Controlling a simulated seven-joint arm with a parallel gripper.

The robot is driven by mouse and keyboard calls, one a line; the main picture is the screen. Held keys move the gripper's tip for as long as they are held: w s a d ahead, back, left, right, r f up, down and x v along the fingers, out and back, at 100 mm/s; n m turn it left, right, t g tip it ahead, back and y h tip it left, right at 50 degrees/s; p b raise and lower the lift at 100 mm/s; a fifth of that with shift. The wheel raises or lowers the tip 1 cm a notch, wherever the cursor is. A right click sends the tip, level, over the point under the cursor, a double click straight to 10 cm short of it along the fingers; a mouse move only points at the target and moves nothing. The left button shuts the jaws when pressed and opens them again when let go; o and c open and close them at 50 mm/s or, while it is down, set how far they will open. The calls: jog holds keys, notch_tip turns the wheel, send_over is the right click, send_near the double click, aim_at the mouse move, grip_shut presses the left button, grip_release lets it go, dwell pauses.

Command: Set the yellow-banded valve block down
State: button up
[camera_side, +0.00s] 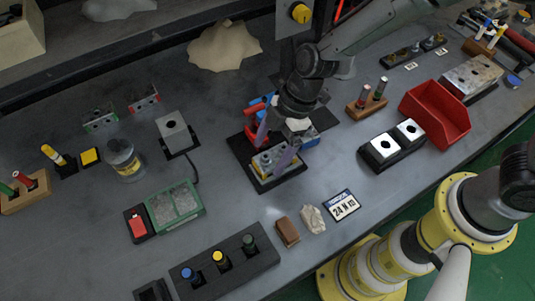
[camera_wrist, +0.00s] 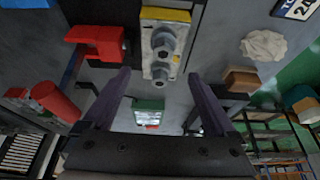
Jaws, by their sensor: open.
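The yellow-banded valve block (camera_wrist: 165,17) is light grey with a yellow strip along one end and metal hex fittings on top. In the side view the valve block (camera_side: 268,162) sits on a black base plate (camera_side: 290,179), partly hidden by my fingers. My gripper (camera_side: 275,146) points down at it with its two purple-grey fingers apart. In the wrist view my gripper (camera_wrist: 158,76) is open, with the fingertips on either side of the block's near end and visible gaps to it. Whether the block rests flat is hard to tell.
A red clamp-like part (camera_wrist: 98,40) stands beside the block. Blue parts (camera_side: 310,138) lie behind my gripper. A green-framed box (camera_side: 174,205), a brown block (camera_side: 288,231) and a red bin (camera_side: 436,113) stand around.

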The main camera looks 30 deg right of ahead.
jog(key=v, duration=1)
jog(key=s+d+r+m+t, duration=0.1)
jog(key=s+d+r+m, duration=0.15)
jog(key=d, duration=0.25)
jog(key=s+d+r+m+t+h, duration=0.1)
jog(key=d+r+m, duration=0.2)
jog(key=d+r, duration=0.15)
jog(key=s+d+r+m+t, duration=0.1)
jog(key=s+d+r+m, duration=0.15)
jog(key=d, duration=0.25)
jog(key=s+d+r+m+t+h, duration=0.2)
jog(key=s+d+m+h, duration=0.1)
jog(key=s+d+m, duration=0.6)
jog(key=shift+s+d+m+t, duration=0.3)
jog(key=shift+s+d+m, duration=0.1)
jog(key=shift+s+d, duration=0.75)
jog(key=shift+w, duration=0.1)
